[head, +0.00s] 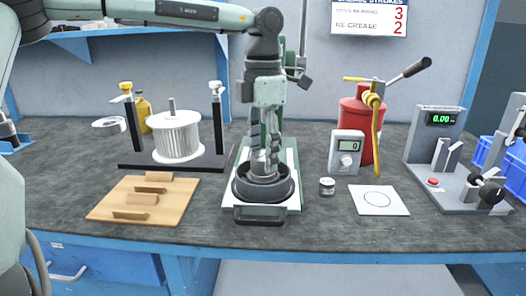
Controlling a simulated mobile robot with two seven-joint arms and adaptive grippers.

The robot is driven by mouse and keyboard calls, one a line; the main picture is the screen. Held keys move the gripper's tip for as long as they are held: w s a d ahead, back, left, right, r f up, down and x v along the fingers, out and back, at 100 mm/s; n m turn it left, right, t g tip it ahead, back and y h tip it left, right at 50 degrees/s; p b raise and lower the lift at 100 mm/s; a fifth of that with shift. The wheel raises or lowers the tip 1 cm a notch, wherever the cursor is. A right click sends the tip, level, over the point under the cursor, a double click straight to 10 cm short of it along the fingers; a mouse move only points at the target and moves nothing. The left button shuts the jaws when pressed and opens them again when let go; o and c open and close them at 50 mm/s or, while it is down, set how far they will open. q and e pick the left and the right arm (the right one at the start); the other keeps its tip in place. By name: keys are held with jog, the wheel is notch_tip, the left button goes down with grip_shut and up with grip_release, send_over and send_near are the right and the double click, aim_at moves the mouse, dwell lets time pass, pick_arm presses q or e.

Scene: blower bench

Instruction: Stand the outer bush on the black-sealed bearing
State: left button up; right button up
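My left gripper (264,150) points straight down over a dark round seat (285,190) on a white-and-green press base, in the middle of the bench. A small silver cylindrical piece (258,157) shows between or just behind its fingers, above the middle of the seat. It may be the outer bush, but the fingers cover much of it. I cannot tell whether the fingers grip it or whether it touches what lies below. No black-sealed bearing can be made out clearly; the inside of the seat is partly hidden. My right gripper is not in view.
Left are a wooden board (165,213) with blocks and a white finned rotor (177,140) between posts. Right are a small tin (327,187), a white card (379,200), a grey meter (346,152), a red grease pump (360,120) and a gauge stand (425,180). The front bench strip is clear.

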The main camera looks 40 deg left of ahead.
aim_at(263, 155)
pick_arm(q)
jog(key=shift+o, duration=0.6)
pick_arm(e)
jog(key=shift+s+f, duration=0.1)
pick_arm(q)
jog(key=shift+r, duration=0.15)
jog(key=shift+r+p, duration=0.6)
jog(key=shift+r, duration=0.1)
notch_tip(263, 155, up, 11)
jog(key=shift+r, duration=0.2)
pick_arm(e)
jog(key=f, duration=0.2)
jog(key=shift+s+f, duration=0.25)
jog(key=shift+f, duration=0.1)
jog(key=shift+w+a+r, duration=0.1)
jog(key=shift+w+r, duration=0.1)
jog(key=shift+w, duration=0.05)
pick_arm(q)
jog(key=shift+c, duration=0.2)
